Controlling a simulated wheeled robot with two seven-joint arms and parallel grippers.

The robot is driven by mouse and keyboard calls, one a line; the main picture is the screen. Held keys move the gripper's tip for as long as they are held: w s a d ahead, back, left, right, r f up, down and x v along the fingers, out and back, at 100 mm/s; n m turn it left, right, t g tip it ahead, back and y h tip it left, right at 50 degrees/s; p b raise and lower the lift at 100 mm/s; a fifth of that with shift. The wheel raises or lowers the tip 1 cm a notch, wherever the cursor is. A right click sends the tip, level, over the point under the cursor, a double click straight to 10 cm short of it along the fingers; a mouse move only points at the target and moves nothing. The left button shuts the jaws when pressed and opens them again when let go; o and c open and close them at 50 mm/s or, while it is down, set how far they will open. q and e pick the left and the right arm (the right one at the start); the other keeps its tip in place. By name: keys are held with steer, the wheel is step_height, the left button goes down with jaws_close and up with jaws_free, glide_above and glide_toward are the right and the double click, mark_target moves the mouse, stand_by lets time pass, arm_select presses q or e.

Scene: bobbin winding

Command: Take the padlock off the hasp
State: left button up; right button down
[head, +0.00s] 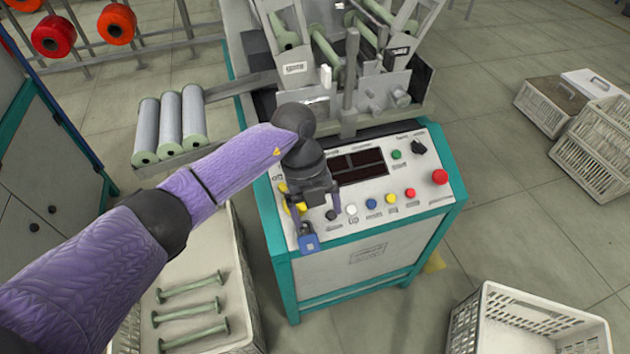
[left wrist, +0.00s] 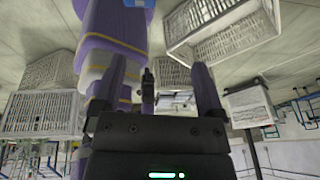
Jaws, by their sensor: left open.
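The small blue padlock (head: 308,243) is at the front left edge of the machine's control panel, below my left gripper. My left gripper (head: 317,219) is over the left part of the panel, fingers pointing down and spread. Its left finger comes down close to the padlock's top; I cannot tell whether they touch. The hasp is not clear, as the gripper covers that part. In the left wrist view the two fingers (left wrist: 161,88) stand apart, and no padlock can be made out between them. My right gripper is not in view.
The control panel (head: 424,190) carries several coloured buttons and a dark display, close to the gripper. A yellow part (head: 291,197) shows beside the gripper. A bin with green bobbins (head: 190,311) stands at lower left. An open crate (head: 520,325) stands at lower right.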

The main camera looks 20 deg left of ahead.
mark_target(308, 239)
arm_select(q)
steer(key=shift+w+a+f+y+b, duration=0.25)
steer(key=shift+a+f+y, duration=0.1)
steer(key=shift+a+f, duration=0.15)
steer(key=shift+w+a+f+y+b, duration=0.25)
steer(key=shift+a+f+y, duration=0.15)
steer(key=shift+a, duration=0.1)
steer(key=f+b, duration=0.1)
steer(key=f, duration=0.1)
steer(key=f+b, duration=0.2)
steer(key=f, duration=0.1)
steer(key=s+f+b, duration=0.1)
steer(key=f, duration=0.1)
steer(key=shift+s+d+f, duration=0.1)
steer(key=shift+d+f, duration=0.05)
steer(key=shift+f, duration=0.15)
steer(key=shift+f+b, duration=0.3)
steer(key=c, duration=1.2)
steer(key=shift+r+p, duration=0.2)
steer(key=shift+p, duration=0.1)
jaws_close()
steer(key=shift+f, duration=0.1)
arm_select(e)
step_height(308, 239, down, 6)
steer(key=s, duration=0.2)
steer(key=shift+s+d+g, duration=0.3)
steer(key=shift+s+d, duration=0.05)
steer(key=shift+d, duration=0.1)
